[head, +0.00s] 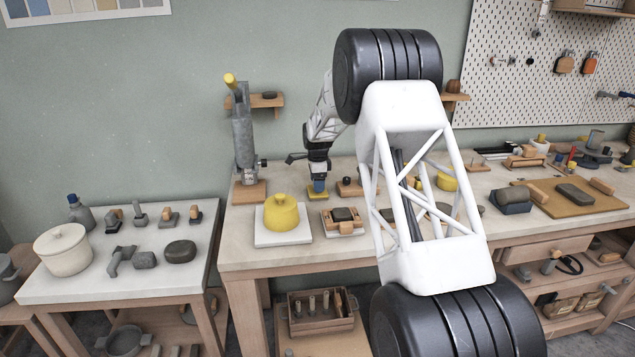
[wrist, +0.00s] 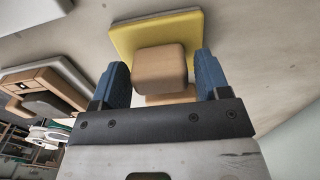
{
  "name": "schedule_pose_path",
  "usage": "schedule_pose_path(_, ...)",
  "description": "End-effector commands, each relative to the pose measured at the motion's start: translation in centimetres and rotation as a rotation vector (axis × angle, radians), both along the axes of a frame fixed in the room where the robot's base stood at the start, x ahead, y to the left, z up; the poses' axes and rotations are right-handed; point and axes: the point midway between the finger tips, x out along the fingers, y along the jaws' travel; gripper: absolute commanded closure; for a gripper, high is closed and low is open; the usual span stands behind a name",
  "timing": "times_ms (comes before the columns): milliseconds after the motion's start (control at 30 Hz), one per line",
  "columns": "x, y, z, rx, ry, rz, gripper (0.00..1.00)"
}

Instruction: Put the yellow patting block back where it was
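The yellow patting block (head: 318,196) is a flat yellow plate with a wooden handle. In the head view it is at the back of the main table, below my gripper (head: 319,184), and appears to rest on the tabletop. The wrist view shows its yellow plate (wrist: 122,38) beyond my gripper (wrist: 162,82). The blue fingers stand on either side of the wooden handle (wrist: 158,70), with narrow gaps showing, so the gripper looks open around it. Exact contact is hard to tell.
A yellow lidded pot (head: 282,214) on a white board stands at front left. A wooden holder with a dark pad (head: 343,222) is in front, and a small wooden block with a dark knob (head: 349,187) is close at right. A grey press (head: 243,145) stands at left.

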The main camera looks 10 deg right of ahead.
Motion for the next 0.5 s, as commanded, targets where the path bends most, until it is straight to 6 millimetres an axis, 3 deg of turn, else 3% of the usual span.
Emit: schedule_pose_path(500,0.03,0.0,0.6,0.0,-0.001,0.0,0.22)
